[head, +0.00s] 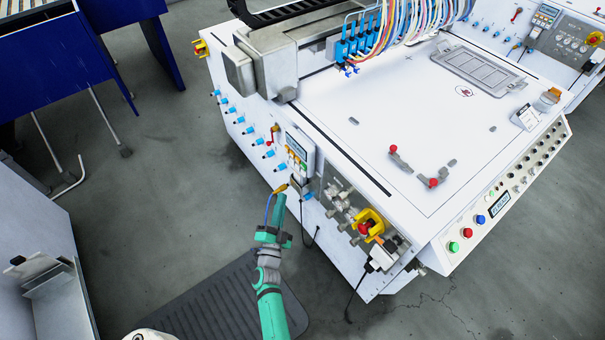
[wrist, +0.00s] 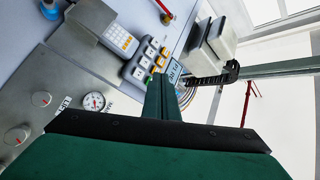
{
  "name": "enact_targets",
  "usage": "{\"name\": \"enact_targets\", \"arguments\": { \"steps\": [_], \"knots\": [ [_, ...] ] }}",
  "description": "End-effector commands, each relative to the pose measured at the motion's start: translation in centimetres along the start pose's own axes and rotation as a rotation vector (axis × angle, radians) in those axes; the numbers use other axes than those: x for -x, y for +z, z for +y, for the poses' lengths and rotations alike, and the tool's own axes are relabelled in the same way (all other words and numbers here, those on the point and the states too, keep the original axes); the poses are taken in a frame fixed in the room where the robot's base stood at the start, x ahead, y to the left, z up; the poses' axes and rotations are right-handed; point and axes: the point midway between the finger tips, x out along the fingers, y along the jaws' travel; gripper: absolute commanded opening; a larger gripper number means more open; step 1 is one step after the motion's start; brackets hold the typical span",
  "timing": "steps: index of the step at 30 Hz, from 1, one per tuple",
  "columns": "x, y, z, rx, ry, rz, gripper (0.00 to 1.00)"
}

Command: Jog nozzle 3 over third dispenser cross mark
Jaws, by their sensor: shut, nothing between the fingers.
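A row of blue nozzles (head: 355,46) with coloured hoses hangs from the gantry above the white machine bed. A small cross mark (head: 408,58) shows on the bed to their right; other marks are too small or hidden to tell. A control panel (head: 299,152) with a display and buttons is on the machine's near side. My gripper (head: 280,198) is shut and empty, just below this panel. In the wrist view my shut green fingers (wrist: 160,98) point toward the grey buttons (wrist: 146,58) and the lit display (wrist: 174,71). Contact cannot be told.
A yellow-ringed red stop button (head: 369,224) and valves sit right of my gripper. Red-knobbed levers (head: 393,150) stand on the bed. A pressure gauge (wrist: 94,101) shows in the wrist view. A dark mat (head: 222,302) lies on the floor, with open floor left of the machine.

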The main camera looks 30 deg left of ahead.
Motion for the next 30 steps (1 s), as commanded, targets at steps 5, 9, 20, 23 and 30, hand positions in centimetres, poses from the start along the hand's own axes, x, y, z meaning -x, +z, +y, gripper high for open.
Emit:
{"name": "enact_targets", "arguments": {
  "steps": [5, 9, 20, 23, 30],
  "knots": [
    [-1.9, 2.3, -1.7, -0.055, -0.01, -0.001, 0.0],
    [-2.2, 2.6, -1.9, -0.064, -0.01, 0.0, 0.0],
    [-2.4, 2.4, -1.8, -0.062, -0.01, 0.001, 0.0],
    [-2.9, 2.1, -1.4, -0.062, -0.01, 0.001, 0.0],
    [-4.9, 0.7, 0.1, -0.06, -0.01, 0.003, 0.0]
  ]
}}
